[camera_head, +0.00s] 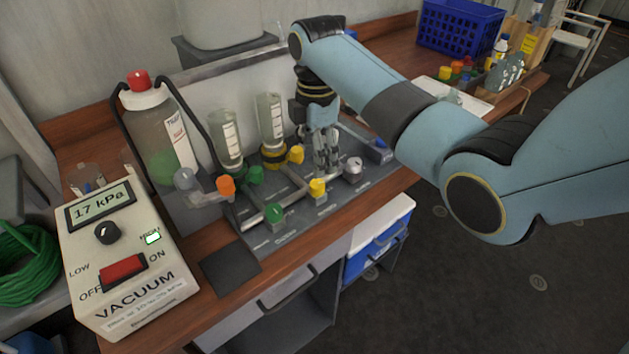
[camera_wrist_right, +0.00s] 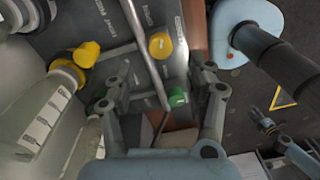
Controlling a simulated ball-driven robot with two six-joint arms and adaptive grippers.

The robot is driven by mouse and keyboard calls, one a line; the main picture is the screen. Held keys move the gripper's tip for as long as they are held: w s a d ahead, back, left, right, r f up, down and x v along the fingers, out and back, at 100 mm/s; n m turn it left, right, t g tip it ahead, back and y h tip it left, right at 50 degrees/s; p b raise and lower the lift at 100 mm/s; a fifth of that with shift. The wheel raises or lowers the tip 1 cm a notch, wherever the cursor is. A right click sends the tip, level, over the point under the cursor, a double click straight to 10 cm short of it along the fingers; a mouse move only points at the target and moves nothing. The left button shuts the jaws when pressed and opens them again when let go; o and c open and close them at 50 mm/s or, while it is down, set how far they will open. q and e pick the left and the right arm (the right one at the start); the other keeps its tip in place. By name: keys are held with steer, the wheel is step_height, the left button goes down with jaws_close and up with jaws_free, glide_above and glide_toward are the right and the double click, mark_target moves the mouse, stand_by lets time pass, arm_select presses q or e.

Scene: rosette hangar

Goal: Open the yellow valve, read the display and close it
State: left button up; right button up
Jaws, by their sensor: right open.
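A yellow valve knob (camera_head: 317,187) stands on the front row of the grey valve board; it also shows in the right wrist view (camera_wrist_right: 160,45). A second yellow knob (camera_head: 296,154) sits farther back by a bottle neck. My right gripper (camera_head: 327,163) points down just behind the front yellow knob, open and empty. In the right wrist view its fingers (camera_wrist_right: 163,88) are spread, with the yellow knob beyond them. The display (camera_head: 100,205) on the vacuum box seems to read 17 kPa. A dark jointed part at lower right in the wrist view may be my left gripper (camera_wrist_right: 265,124).
A green knob (camera_head: 273,212) and a grey knob (camera_head: 353,165) flank the front yellow one. Two upturned bottles (camera_head: 228,138) and a red-capped bottle (camera_head: 160,130) stand behind. The white vacuum box (camera_head: 130,265) is at left. A dark pad (camera_head: 230,268) lies bare in front.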

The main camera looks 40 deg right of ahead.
mark_target(318, 183)
step_height(318, 183, down, 6)
steer(key=shift+s+f, duration=0.1)
steer(key=shift+s, duration=0.05)
steer(key=shift+f, duration=0.4)
steer(key=c, duration=0.7)
jaws_close()
arm_select(q)
steer(key=shift+s+a+f, duration=0.1)
steer(key=shift+s, duration=0.5)
steer(key=shift+s+a+f, duration=0.1)
steer(key=shift+s, duration=0.45)
